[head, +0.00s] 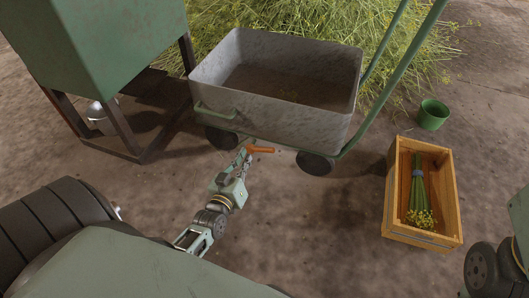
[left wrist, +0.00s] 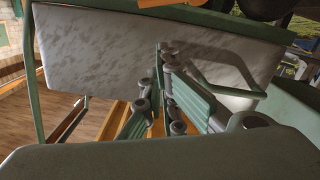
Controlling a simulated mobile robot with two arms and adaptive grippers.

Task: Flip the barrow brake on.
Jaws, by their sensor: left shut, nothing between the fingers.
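The barrow (head: 275,112) is a grey, scuffed tub on a green frame with dark wheels, in the upper middle of the head view. Its orange brake lever (head: 263,150) sticks out low on the near side, between the wheels. My left gripper (head: 246,152) is shut and empty at the left end of the lever; I cannot tell whether they touch. My right gripper is not in view.
A wooden crate (head: 391,207) holding a tied herb bunch (head: 417,190) stands at the right, with a green pot (head: 433,114) behind it. A green box on dark legs (head: 115,48) stands at the left. Cut herbs (head: 300,20) lie behind the barrow. Floor between barrow and crate is clear.

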